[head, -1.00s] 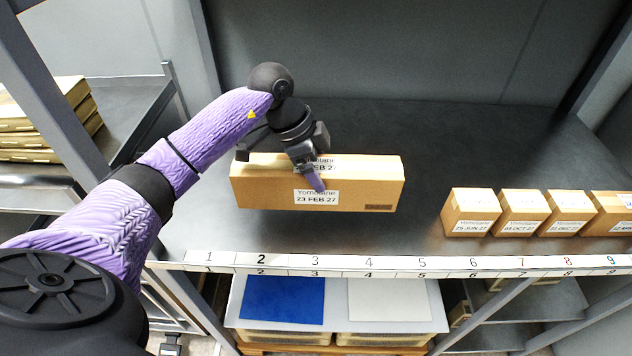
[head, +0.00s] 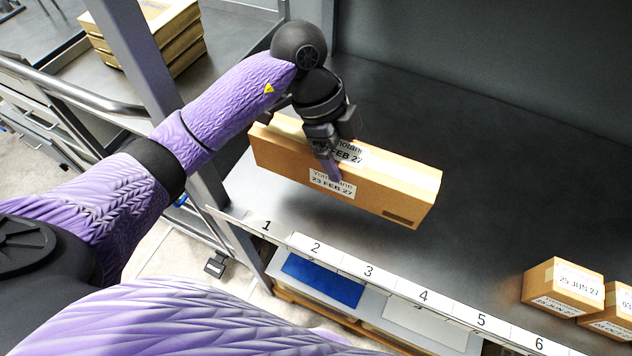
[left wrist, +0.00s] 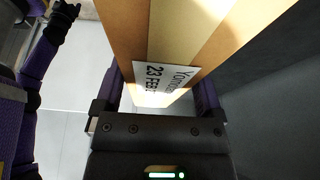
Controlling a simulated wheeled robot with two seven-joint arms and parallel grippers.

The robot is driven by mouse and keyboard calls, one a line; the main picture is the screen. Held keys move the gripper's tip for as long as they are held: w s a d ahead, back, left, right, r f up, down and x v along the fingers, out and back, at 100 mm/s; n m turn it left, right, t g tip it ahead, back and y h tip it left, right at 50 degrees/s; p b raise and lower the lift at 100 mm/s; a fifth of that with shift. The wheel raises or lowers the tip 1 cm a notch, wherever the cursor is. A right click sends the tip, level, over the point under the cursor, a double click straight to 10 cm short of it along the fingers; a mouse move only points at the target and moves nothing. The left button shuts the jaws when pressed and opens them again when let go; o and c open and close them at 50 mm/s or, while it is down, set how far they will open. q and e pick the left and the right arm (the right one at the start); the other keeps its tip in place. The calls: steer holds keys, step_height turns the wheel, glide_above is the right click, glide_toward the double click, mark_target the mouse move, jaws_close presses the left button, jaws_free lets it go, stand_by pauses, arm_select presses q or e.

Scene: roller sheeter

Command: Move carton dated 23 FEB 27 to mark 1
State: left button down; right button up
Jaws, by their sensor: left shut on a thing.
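The carton dated 23 FEB 27 (head: 385,190) is a long brown box with white labels on its top and front. My left gripper (head: 327,165) is shut on it near its left-middle part, one finger over the front label. The carton hangs over the dark shelf, behind marks 1 to 3. In the left wrist view the carton (left wrist: 215,35) lies between the two fingers of the gripper (left wrist: 160,100). Mark 1 (head: 266,226) is at the left end of the numbered strip on the shelf's front edge.
A carton dated 25 JUN 27 (head: 562,287) and another carton (head: 612,312) stand at the right near mark 6. A grey post (head: 150,75) bounds the shelf at left. Flat boxes (head: 150,35) lie stacked beyond it. The shelf between is clear.

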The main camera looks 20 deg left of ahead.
mark_target(338, 186)
arm_select(q)
step_height(338, 186, down, 10)
steer(key=b, duration=0.2)
steer(key=shift+s+r+b, duration=0.1)
steer(key=shift+b, duration=0.3)
steer(key=shift+r, duration=0.15)
arm_select(e)
steer(key=f, duration=0.1)
steer(key=s+f, duration=0.1)
steer(key=f, duration=0.1)
steer(key=shift+d, duration=0.1)
arm_select(q)
jaws_free()
steer(key=p+v, duration=1.1)
steer(key=shift+d+r, duration=0.15)
steer(key=shift+r, duration=0.15)
steer(key=shift+a+r+p, duration=0.25)
steer(key=shift+r+p, duration=0.05)
steer(key=shift+p, duration=0.25)
steer(key=shift+f, duration=0.1)
arm_select(e)
step_height(338, 186, up, 12)
steer(key=shift+w+a, duration=0.4)
steer(key=shift+w, duration=0.05)
